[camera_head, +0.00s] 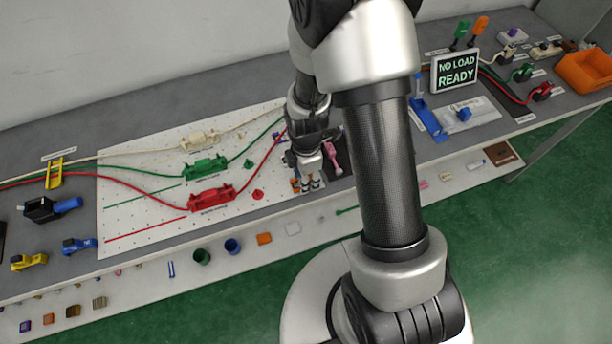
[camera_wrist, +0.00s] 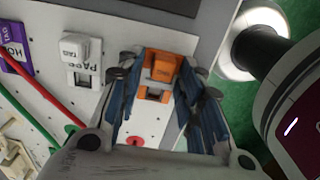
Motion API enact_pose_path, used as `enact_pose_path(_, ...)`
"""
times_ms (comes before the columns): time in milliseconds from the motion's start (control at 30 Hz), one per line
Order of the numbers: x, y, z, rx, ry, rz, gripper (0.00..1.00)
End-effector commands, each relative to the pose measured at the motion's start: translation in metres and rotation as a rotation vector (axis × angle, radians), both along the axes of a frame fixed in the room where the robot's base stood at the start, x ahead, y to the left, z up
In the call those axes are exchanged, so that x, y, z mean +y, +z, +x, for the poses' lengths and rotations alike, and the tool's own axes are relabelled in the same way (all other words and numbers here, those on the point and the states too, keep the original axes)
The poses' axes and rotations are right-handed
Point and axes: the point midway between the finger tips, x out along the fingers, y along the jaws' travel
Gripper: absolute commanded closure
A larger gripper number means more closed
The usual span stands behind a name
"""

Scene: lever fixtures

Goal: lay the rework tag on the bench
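An orange tag block (camera_wrist: 161,67), with no readable lettering, sits on the white panel in the wrist view. It appears to be the rework tag; a small orange bit also shows beside my gripper in the camera_head view (camera_head: 295,184). My gripper (camera_wrist: 163,62) points down over it, with one blue-padded finger on each side. The fingers look spread, with narrow gaps beside the block; contact is not clear. In the camera_head view my gripper (camera_head: 307,184) is low over the front edge of the bench (camera_head: 75,216).
A white tag (camera_wrist: 75,47) marked PASS and a purple tag (camera_wrist: 14,54) marked HOLD stand left in the wrist view. Red and green cables cross the white board (camera_head: 140,215). A pink-handled lever (camera_head: 331,158) is close to my gripper.

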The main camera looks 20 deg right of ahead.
Motion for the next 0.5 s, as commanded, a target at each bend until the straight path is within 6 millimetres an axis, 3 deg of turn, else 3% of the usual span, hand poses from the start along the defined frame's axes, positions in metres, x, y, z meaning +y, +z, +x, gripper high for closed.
enact_pose_path(267, 0.0, 0.0006, 0.0, 0.0, 0.0, 0.0, 0.47)
enact_pose_path(500, 0.0, 0.0006, -0.0001, 0.0, 0.0, 0.0, 0.47)
